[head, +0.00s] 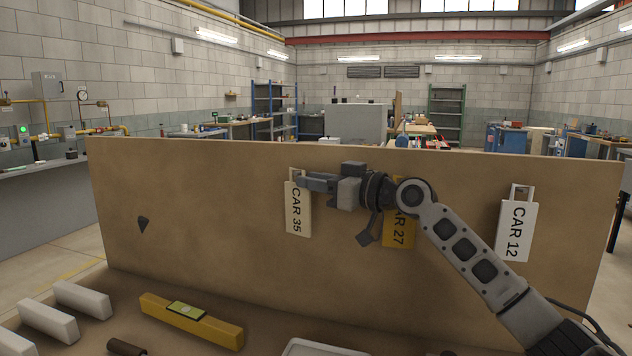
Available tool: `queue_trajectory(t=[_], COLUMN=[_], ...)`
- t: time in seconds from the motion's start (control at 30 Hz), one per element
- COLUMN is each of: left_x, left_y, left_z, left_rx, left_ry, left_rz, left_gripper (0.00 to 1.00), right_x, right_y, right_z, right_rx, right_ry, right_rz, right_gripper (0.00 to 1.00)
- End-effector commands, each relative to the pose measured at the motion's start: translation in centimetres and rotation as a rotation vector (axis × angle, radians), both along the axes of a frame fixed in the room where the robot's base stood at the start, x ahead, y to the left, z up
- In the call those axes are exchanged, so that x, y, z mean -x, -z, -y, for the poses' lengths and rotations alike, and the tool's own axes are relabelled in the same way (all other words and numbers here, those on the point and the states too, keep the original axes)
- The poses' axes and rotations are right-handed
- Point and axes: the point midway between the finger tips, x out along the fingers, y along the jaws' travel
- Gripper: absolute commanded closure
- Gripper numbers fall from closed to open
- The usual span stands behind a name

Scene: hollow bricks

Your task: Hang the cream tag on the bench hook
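The cream tag (298,212), lettered CAR 35, is upright in front of the brown board, left of its middle. My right gripper (301,180) reaches in from the right, with its fingertips at the tag's top loop. The fingers overlap the loop, and I cannot tell whether they are closed on it. What bears the tag's weight is hidden. My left gripper is out of view.
A yellow tag (398,232), CAR 27, is partly behind my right arm. A white tag (516,230), CAR 12, hangs at the right. A yellow level (190,318), several white blocks (48,320) and a pale tray (318,348) lie before the board (220,215).

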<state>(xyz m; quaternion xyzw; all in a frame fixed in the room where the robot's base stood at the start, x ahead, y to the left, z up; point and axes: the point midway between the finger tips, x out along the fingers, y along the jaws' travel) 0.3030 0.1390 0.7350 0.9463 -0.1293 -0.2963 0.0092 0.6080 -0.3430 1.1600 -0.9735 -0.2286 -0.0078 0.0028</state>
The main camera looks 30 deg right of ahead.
Motion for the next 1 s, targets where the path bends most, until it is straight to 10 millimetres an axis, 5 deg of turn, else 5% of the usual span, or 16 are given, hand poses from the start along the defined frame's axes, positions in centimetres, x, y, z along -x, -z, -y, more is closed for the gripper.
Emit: queue_trajectory(t=[0.37,0.57,1.0], left_x=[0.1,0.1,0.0], left_y=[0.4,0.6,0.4], left_z=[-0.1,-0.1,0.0], left_rx=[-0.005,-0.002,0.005], left_ry=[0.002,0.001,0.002], left_rz=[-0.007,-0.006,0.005], left_gripper=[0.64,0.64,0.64], right_x=[0.0,0.0,7.2], right_y=[-0.4,-3.5,-10.3], right_z=[0.0,0.0,-4.0], right_rx=[0.0,0.0,0.008], right_ry=[0.0,0.001,0.0], right_rz=[0.001,0.007,0.005], right_gripper=[0.67,0.67,0.67])
